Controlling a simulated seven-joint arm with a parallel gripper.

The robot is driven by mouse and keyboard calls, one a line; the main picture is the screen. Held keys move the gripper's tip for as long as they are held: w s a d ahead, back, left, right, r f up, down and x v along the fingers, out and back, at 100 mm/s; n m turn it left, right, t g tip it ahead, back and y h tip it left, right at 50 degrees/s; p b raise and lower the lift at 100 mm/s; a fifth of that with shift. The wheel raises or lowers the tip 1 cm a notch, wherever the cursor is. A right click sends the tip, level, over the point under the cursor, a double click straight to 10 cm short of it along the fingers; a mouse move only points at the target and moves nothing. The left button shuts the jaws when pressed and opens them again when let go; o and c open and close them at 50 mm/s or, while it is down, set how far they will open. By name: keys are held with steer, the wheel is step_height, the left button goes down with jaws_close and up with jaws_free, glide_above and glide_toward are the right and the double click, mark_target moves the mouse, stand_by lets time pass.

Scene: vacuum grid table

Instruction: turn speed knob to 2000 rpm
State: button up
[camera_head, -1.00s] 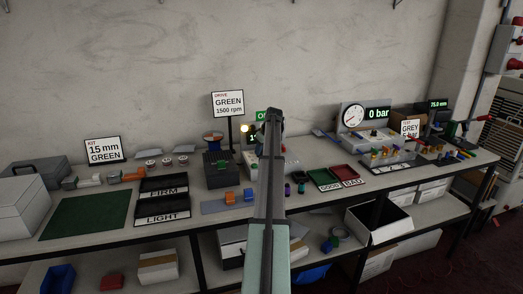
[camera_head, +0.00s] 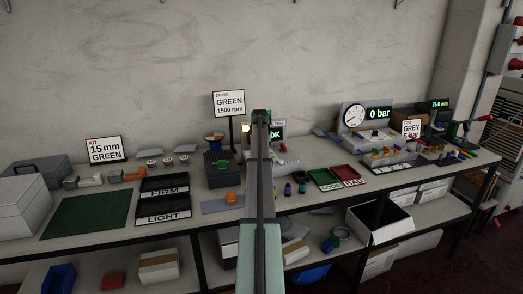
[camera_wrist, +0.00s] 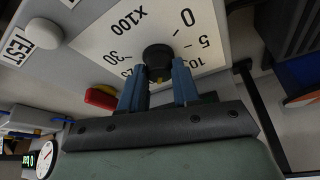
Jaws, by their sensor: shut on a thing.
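In the wrist view the black round speed knob (camera_wrist: 157,57) sits on a white dial plate (camera_wrist: 105,42) with the marks 0, 5, 10 and 30 and "x100" legible. My gripper (camera_wrist: 157,80) has one blue finger on each side of the knob and is shut on it. The knob's pointer and the marks behind the fingers are hidden, so I cannot tell its setting. In the head view my arm covers the knob and most of its unit. A display reading "OK" (camera_head: 277,134) shows right of my arm.
A sign (camera_head: 228,103) behind the unit reads "DRIVE GREEN 1500 rpm". Beside the knob are a red and yellow button (camera_wrist: 100,97) and a white round part (camera_wrist: 43,34) near "TEST". Green and red trays (camera_head: 323,179) lie to the right.

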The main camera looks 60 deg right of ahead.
steer(key=shift+m, duration=0.4)
steer(key=o, duration=1)
steer(key=shift+o, duration=0.2)
steer(key=v, duration=1.3)
steer(key=shift+a+r, duration=0.2)
steer(key=shift+r, duration=0.15)
steer(key=shift+w, duration=0.15)
